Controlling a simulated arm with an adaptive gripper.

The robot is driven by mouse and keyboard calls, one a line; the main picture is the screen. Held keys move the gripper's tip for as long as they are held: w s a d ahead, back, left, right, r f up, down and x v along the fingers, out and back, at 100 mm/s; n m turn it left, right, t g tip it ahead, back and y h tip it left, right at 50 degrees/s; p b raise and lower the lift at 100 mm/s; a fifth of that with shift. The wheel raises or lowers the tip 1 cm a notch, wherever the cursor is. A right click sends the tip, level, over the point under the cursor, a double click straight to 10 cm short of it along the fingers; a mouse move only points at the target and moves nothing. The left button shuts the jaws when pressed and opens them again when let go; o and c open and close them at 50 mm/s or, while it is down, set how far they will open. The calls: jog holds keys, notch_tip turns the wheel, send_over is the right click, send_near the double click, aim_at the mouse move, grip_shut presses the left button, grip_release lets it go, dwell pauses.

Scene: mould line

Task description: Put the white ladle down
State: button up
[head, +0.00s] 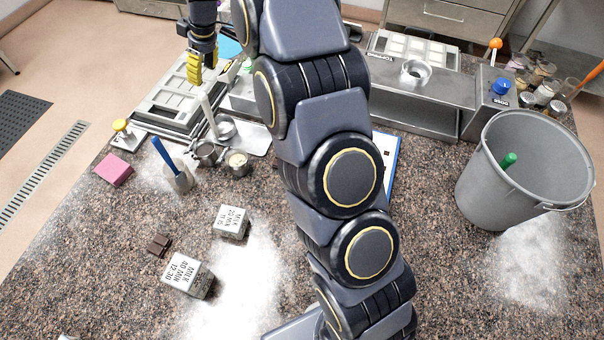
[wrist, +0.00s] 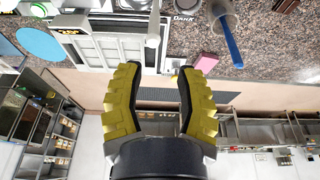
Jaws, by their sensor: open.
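The white ladle's pale handle (head: 209,112) stands up, slightly tilted, at the metal drip tray (head: 258,140) on the left of the counter. The handle also shows in the wrist view (wrist: 153,28), ahead of the fingertips and apart from them. The ladle's lower end is hard to make out among small metal cups. My gripper (head: 195,72) is above and a little left of the handle in the head view. In the wrist view its yellow fingers (wrist: 158,68) are spread with nothing between them.
Around the tray are a metal mould frame (head: 165,105), small cups (head: 205,153) and a blue-handled scraper (head: 168,158). A pink block (head: 114,170), milk-labelled blocks (head: 188,275) and brown chocolate pieces (head: 159,244) lie nearer. A grey bucket (head: 480,185) stands right. My arm hides the middle.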

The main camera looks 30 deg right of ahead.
jog(key=s+d+r+m+g, duration=0.1)
jog(key=s+r+m, duration=0.1)
jog(key=s, duration=1.1)
jog(key=s+d+r+m+g+h, duration=0.1)
jog(key=s+m, duration=0.3)
jog(key=s, duration=1)
jog(key=s+d+r+m+g+h, duration=0.1)
jog(key=s+d+r+m+g, duration=0.1)
jog(key=s, duration=1.2)
jog(key=shift+r+m, duration=0.4)
jog(key=shift+r, duration=0.1)
jog(key=shift+d, duration=0.1)
